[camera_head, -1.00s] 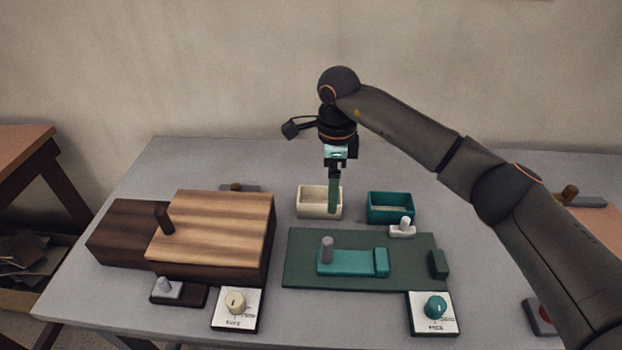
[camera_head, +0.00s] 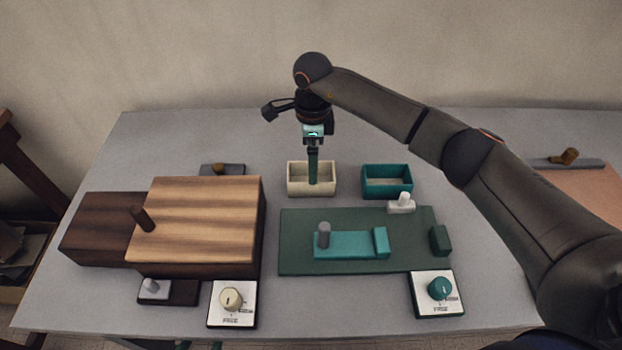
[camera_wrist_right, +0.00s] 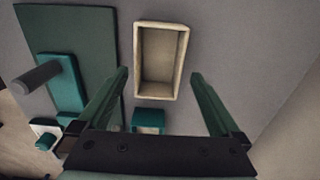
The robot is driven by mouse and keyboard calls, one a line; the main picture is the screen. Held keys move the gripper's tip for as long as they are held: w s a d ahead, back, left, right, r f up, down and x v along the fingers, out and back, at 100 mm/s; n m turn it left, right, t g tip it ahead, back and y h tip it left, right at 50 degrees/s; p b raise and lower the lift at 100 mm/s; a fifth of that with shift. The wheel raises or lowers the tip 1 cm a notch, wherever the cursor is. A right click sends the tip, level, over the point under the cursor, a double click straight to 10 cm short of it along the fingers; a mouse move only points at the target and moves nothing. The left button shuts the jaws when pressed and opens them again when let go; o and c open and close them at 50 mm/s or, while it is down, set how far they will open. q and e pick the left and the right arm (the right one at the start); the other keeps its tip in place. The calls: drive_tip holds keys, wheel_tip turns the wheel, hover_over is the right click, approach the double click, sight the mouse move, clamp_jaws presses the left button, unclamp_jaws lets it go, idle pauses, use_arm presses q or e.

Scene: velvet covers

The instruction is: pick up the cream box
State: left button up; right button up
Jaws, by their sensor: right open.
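The cream box (camera_head: 298,189) is an open-topped rectangular tray at the back middle of the grey table. It also shows in the right wrist view (camera_wrist_right: 139,62), empty, with its opening towards the camera. My right gripper (camera_head: 313,182) points down in front of the box in the head view, its green fingers overlapping the box's opening. In the right wrist view my right gripper (camera_wrist_right: 160,76) is open and empty, with one finger on each side of the box's near end. I cannot tell the exact height of the fingertips. My left gripper is not in view.
A teal box (camera_head: 387,191) stands to the right of the cream box. A green board (camera_head: 296,245) with a teal slider (camera_head: 345,245) lies in front. A striped wooden block (camera_head: 205,215) stands left. Two knob panels (camera_head: 231,302) (camera_head: 438,293) sit near the front edge.

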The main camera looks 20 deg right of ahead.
drive_tip(key=f, duration=0.5)
drive_tip(key=shift+s+d+f, duration=0.1)
drive_tip(key=shift+s+d, duration=0.15)
drive_tip(key=shift+d, duration=0.15)
drive_tip(key=shift+c, duration=0.2)
drive_tip(key=c, duration=1.1)
drive_tip(key=shift+c, duration=0.2)
